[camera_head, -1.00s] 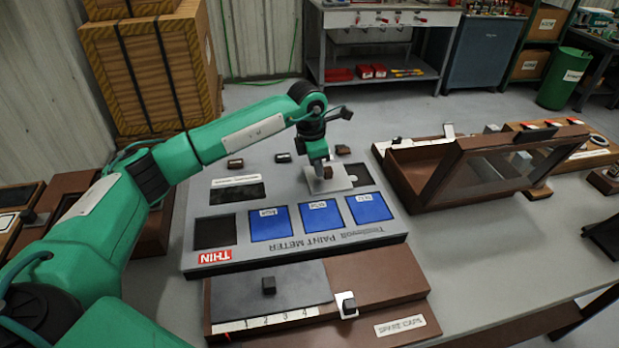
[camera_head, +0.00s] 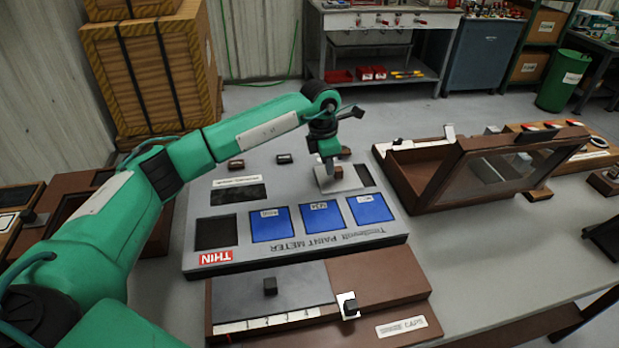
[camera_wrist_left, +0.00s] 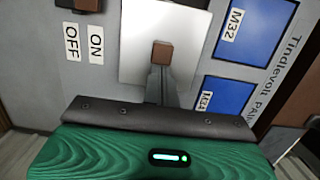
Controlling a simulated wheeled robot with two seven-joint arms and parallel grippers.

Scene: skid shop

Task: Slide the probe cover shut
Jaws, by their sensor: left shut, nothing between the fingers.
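The probe cover (camera_head: 349,184) is a pale grey plate with a brown knob (camera_head: 338,172) on the grey paint meter (camera_head: 290,245). A narrow dark strip of opening (camera_head: 364,175) shows to the right of the plate. In the left wrist view the cover (camera_wrist_left: 135,55) and its knob (camera_wrist_left: 162,55) show close up. My left gripper (camera_head: 329,168) is shut and empty, its fingertips (camera_wrist_left: 161,78) right beside the knob and seemingly against it. My right gripper is not in view.
The meter has blue panels (camera_head: 323,216), a THIN label (camera_head: 215,257) and an ON/OFF switch (camera_wrist_left: 78,5). A brown case with a tilted clear lid (camera_head: 490,170) stands to the right. A spare caps box (camera_head: 380,275) lies in front.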

